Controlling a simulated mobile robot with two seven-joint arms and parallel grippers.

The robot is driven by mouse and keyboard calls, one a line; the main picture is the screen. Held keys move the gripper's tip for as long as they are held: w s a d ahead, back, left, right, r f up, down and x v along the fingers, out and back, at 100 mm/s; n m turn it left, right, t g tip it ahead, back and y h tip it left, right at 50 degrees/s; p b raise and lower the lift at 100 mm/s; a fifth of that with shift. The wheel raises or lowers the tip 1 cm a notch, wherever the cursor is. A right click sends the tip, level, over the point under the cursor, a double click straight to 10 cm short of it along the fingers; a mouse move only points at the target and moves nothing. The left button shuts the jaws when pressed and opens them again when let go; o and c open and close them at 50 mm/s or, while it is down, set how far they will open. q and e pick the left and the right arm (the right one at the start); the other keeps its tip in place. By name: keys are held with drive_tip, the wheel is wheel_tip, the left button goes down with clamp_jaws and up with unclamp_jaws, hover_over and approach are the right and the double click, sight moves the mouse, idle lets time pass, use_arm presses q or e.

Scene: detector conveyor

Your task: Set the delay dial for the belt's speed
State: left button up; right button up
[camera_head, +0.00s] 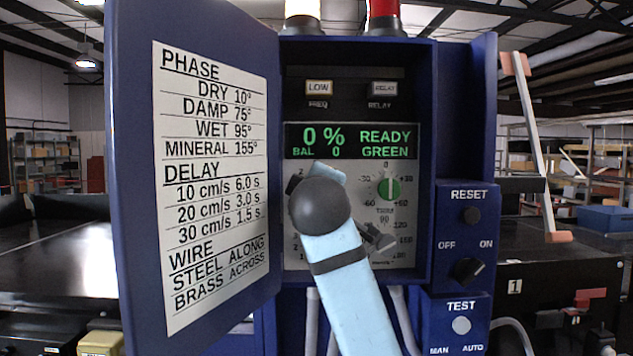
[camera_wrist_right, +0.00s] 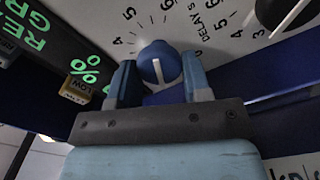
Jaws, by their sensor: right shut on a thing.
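The delay dial (camera_wrist_right: 158,65) is a round blue knob with a white pointer line, on a pale panel lettered "DELAY S" with numbers around it. My right gripper (camera_wrist_right: 157,72) has one finger on each side of the knob and is shut on it. In the wrist view the pointer line runs down toward the gripper body; the number it marks is unclear. In the head view my right arm hides the dial. The door chart (camera_head: 210,180) lists delays: 10 cm/s 6.0 s, 20 cm/s 3.0 s, 30 cm/s 1.5 s. My left gripper is not in view.
The display (camera_head: 350,141) reads 0 %, READY, BAL 0, GREEN. A green dial (camera_head: 388,189) sits right of my wrist. The blue door (camera_head: 133,200) stands open at left. A side box (camera_head: 466,222) carries RESET, OFF/ON and TEST controls. The belt's speed is not readable.

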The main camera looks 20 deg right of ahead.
idle(0.6)
drive_tip(key=o, duration=0.9)
drive_tip(key=b+v, duration=0.3)
drive_tip(key=v, duration=1)
drive_tip(key=shift+s+a, duration=0.1)
drive_tip(key=shift+s, duration=0.3)
drive_tip(key=shift+n, duration=0.3)
